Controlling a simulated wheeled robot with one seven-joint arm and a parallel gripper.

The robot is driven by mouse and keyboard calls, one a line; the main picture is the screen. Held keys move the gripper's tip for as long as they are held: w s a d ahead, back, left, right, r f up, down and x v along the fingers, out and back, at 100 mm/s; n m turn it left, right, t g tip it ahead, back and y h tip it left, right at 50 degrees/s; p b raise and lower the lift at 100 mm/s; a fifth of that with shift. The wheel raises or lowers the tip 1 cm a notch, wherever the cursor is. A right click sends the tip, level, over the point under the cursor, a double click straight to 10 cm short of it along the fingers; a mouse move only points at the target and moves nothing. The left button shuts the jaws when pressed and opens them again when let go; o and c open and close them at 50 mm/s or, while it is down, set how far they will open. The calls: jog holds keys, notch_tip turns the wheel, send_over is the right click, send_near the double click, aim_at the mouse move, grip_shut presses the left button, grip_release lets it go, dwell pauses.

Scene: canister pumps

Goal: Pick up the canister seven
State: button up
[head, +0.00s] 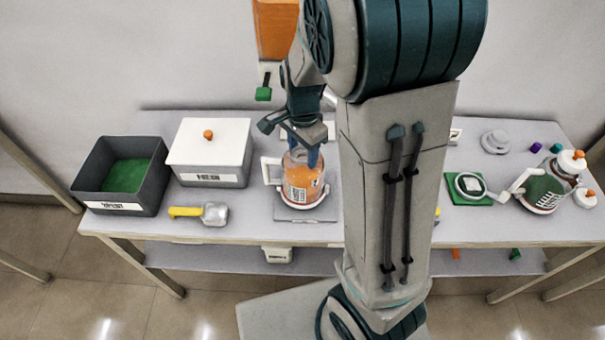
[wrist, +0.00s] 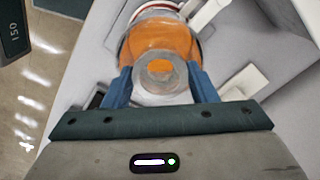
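An orange canister (head: 302,178) with a white label and a white handle on its left stands upright on a grey pad (head: 305,213) on the table. The label is too small for me to read a number. My gripper (head: 302,155) points down over its top. In the wrist view the two blue fingers (wrist: 160,80) lie against both sides of the canister's clear, round top, and the orange body (wrist: 158,42) shows beyond. The fingers look closed on that top, with no clear gap. Another canister, green with white parts (head: 541,192), lies tilted at the far right.
A white lidded box (head: 210,150) and a dark bin with a green bottom (head: 150,190) stand at the left. A round gauge on a green plate (head: 470,187) lies right. My arm hides the table's middle.

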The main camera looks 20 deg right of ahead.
grip_shut()
jog(key=shift+r, duration=0.2)
